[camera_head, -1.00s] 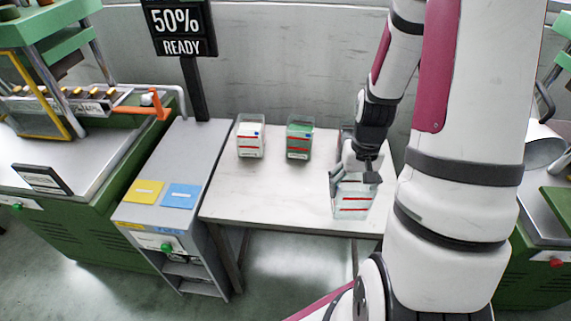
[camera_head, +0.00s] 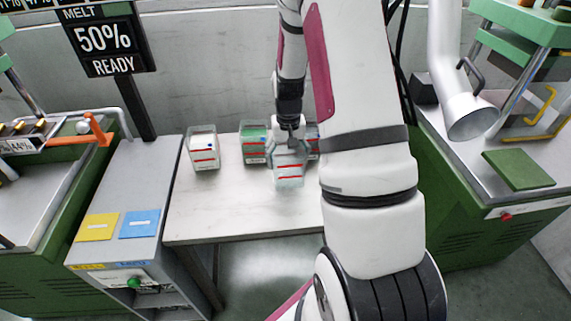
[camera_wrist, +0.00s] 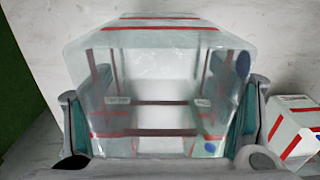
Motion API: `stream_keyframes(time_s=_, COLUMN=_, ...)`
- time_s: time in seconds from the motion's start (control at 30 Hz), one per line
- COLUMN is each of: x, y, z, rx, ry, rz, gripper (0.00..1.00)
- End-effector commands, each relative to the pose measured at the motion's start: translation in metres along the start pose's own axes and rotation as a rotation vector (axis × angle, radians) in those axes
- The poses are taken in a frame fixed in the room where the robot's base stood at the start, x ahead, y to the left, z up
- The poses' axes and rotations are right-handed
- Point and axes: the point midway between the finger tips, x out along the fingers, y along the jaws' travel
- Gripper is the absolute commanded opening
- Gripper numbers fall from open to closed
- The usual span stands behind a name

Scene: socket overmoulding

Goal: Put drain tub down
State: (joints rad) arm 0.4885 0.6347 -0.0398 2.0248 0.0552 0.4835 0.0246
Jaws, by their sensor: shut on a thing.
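The drain tub (camera_head: 288,179) is a clear, box-shaped tub with red lines. My gripper (camera_head: 289,150) is shut on it from above, at the right part of the white table (camera_head: 215,215). In the wrist view the tub (camera_wrist: 155,60) fills the middle, looks empty, and sits between the two fingers (camera_wrist: 160,130). The head view does not show clearly whether its bottom touches the table.
A tub with white contents (camera_head: 203,150) and one with green contents (camera_head: 252,143) stand on the table. Another tub is partly hidden behind my gripper. A grey stand with yellow (camera_head: 97,227) and blue (camera_head: 139,224) cards is at left. The front left of the table is bare.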

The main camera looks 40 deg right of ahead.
Motion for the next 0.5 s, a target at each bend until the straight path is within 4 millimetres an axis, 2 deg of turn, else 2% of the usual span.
stream_keyframes(time_s=0.2, x=0.002, y=-0.006, z=-0.013, rx=0.000, ry=0.001, rz=0.000, gripper=0.25)
stream_keyframes(time_s=0.4, x=0.032, y=-0.005, z=-0.010, rx=0.001, ry=-0.003, rz=0.000, gripper=0.25)
stream_keyframes(time_s=0.5, x=0.036, y=-0.005, z=-0.011, rx=0.001, ry=0.001, rz=0.000, gripper=0.25)
